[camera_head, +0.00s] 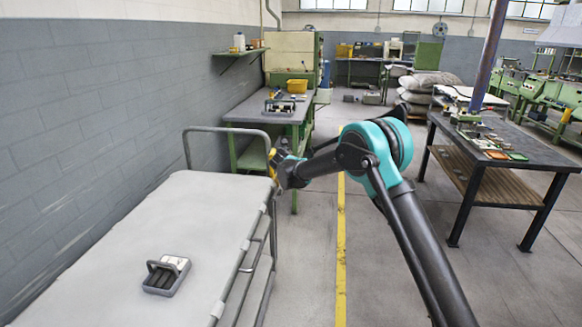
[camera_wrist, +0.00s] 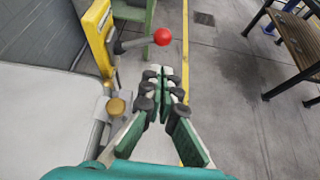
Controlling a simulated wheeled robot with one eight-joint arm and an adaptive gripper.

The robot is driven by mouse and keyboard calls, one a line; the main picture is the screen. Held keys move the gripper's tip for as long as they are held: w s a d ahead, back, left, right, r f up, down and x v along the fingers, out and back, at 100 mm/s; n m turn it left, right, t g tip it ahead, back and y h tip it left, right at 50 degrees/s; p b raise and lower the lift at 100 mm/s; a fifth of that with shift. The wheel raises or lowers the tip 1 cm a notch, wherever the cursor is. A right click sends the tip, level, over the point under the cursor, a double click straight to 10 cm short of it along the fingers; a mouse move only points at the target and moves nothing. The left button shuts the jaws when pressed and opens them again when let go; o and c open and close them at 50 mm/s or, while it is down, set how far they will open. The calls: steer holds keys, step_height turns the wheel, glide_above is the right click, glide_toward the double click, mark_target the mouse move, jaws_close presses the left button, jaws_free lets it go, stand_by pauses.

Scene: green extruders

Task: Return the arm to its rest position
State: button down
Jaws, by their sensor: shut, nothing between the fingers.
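My arm reaches out from the lower right in the head view, its teal elbow raised in the middle of the picture. My gripper (camera_head: 275,158) is at the far end, beyond the cart's right edge near the cart's metal handle, and shows only small there.
A grey cart (camera_head: 120,255) stands at the left with a small grey tray (camera_head: 167,287) on it. A dark workbench (camera_head: 510,150) stands at the right. A green bench (camera_head: 265,110) stands behind the cart. Open floor (camera_head: 310,250) with a yellow line (camera_head: 341,240) lies between.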

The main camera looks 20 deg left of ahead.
stand_by(0.4)
steer(key=s+d+r+m+g+h, duration=0.1)
steer(key=s+d+r+m+h, duration=0.15)
steer(key=d+m, duration=0.95)
steer(key=s+d+r+m+g+h, duration=0.1)
steer(key=s+d+r+m+g, duration=0.15)
steer(key=d, duration=1.95)
steer(key=s+d+f+m+g, duration=0.1)
steer(key=s+d+m, duration=0.45)
steer(key=d, duration=0.25)
steer(key=s+d+f+m, duration=0.1)
steer(key=s+d+m, duration=0.3)
steer(key=s+d, duration=0.4)
steer(key=s+d+f+m+g, duration=0.1)
steer(key=s+d+f+m, duration=0.2)
steer(key=s, duration=0.5)
steer(key=s+d+f+m+g, duration=0.1)
steer(key=s+d+f+m, duration=0.2)
steer(key=s, duration=0.6)
steer(key=s+d+f+m+g, duration=0.1)
steer(key=s+d+f+m, duration=0.2)
steer(key=s+d+m, duration=0.3)
steer(key=s+m, duration=0.2)
steer(key=s, duration=0.1)
steer(key=shift+s+f, duration=0.15)
steer(key=shift+s, duration=0.05)
steer(key=shift+y, duration=0.25)
